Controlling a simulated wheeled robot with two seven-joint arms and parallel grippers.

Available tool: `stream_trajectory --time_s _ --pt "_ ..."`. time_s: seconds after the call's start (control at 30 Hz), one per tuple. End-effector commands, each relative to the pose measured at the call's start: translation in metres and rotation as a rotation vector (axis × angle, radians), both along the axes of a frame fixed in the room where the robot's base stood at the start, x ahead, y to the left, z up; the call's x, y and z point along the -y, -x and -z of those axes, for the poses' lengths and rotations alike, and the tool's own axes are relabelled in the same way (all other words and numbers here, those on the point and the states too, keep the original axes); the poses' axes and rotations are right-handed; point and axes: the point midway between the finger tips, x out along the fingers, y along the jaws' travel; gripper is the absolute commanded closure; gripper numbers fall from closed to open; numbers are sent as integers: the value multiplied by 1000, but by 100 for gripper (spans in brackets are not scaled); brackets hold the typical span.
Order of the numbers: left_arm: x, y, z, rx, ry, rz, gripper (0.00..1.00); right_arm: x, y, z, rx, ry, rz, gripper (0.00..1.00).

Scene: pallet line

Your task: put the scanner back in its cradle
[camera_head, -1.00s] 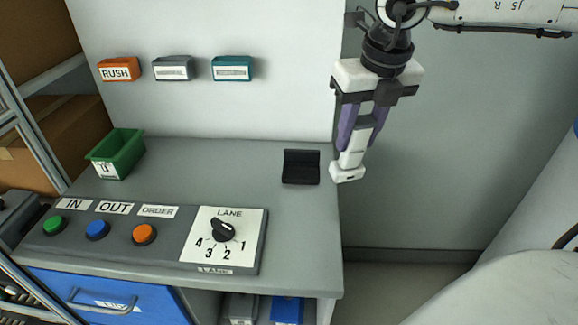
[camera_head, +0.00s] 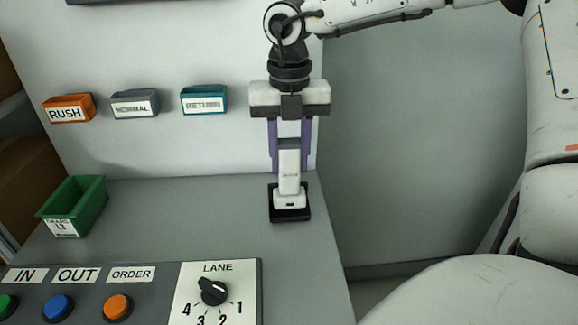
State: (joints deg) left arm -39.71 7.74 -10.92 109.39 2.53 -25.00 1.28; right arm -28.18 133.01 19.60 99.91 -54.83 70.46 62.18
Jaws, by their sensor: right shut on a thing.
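The white scanner (camera_head: 289,170) is upright between the purple fingers of my right gripper (camera_head: 289,152), which is shut on it. The scanner's lower end is at the black cradle (camera_head: 275,215) on the grey counter, overlapping it in the head view. The cradle's back is mostly hidden behind the scanner. I cannot tell whether the scanner's lower end is fully seated or just above the cradle. My left gripper is not in view.
The counter (camera_head: 160,225) is clear between the cradle and the green bin (camera_head: 73,206). A button panel with a lane dial (camera_head: 213,291) lies in front. RUSH (camera_head: 69,108), NORMAL (camera_head: 134,104) and RETURN (camera_head: 204,100) holders are on the wall behind.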

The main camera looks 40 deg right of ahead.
Motion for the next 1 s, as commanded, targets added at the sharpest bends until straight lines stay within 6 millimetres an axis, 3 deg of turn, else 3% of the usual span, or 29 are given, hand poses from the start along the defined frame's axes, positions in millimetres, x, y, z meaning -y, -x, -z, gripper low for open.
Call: stream_trajectory --time_s 0.13,0.47,0.5,0.6,1.0 --pt "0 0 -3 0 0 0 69 0 0 21 -2 -2 1 100" --pt "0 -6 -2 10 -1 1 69 0 0 26 1 0 0 100" --pt "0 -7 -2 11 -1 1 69 0 0 25 0 0 0 64" --pt "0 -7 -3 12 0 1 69 0 0 25 0 0 0 49" --pt "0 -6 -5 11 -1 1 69 0 -1 18 2 1 0 49"
